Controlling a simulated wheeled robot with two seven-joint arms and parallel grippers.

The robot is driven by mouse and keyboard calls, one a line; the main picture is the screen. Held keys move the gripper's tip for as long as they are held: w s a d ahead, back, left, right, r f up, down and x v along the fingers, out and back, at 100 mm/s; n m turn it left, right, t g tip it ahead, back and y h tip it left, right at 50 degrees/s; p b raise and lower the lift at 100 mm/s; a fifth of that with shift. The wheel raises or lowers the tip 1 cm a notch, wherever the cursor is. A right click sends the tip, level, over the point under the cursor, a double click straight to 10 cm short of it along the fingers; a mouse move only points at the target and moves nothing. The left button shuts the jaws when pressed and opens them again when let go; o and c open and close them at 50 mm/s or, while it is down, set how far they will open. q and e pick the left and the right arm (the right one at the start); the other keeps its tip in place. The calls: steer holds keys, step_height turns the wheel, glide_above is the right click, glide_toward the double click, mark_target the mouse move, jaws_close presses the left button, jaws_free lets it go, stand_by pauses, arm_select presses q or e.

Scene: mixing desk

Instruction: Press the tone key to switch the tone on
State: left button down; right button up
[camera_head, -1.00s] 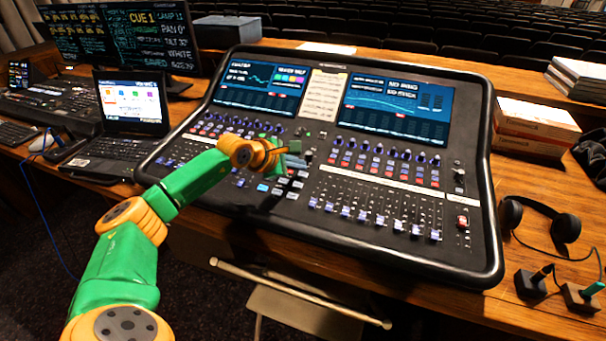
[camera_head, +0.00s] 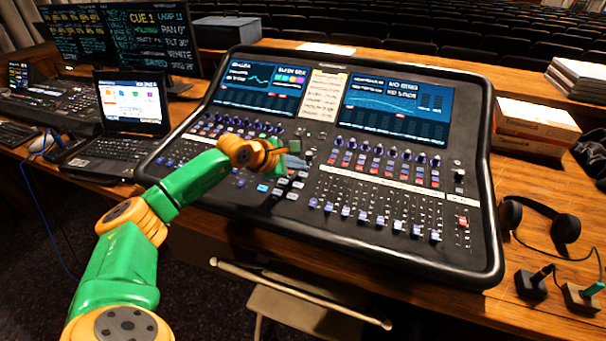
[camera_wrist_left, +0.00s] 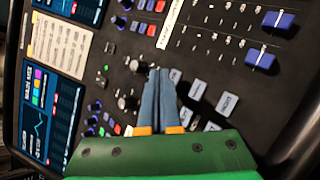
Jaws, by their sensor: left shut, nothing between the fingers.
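The mixing desk (camera_head: 470,250) fills the middle of the head view. A cluster of pale grey keys (camera_head: 292,196) sits left of its fader bank, with one light blue lit key (camera_head: 263,188). The left wrist view shows several of these grey keys (camera_wrist_left: 227,103), their lettering too small to read. I cannot tell which is the tone key. My left gripper (camera_head: 294,162) is over the desk by this cluster. In the wrist view its two blue-grey fingers (camera_wrist_left: 159,72) are together and empty, tips beside the keys and near the knobs. Contact cannot be told. My right gripper is out of view.
Rows of knobs and faders (camera_head: 380,222) surround the keys. A laptop (camera_head: 130,105) and monitors (camera_head: 120,35) stand to the left. Headphones (camera_head: 540,218), boxes (camera_head: 535,125) and small plugged blocks (camera_head: 580,297) lie to the right.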

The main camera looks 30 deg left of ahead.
mark_target(298, 180)
arm_select(q)
steer(key=shift+f, duration=0.15)
steer(key=shift+f+b, duration=0.25)
steer(key=shift+b, duration=0.2)
steer(key=shift+f+b, duration=0.4)
steer(key=shift+b, duration=0.05)
stand_by(0.5)
stand_by(0.4)
steer(key=shift+r+p, duration=0.6)
steer(key=shift+r, duration=0.2)
steer(key=shift+s+r+p, duration=0.15)
steer(key=shift+r+p, duration=0.8)
steer(key=shift+r, duration=0.35)
steer(key=shift+s+r+p, duration=0.15)
steer(key=shift+r+p, duration=0.75)
steer(key=shift+r, duration=0.35)
steer(key=shift+f, duration=0.1)
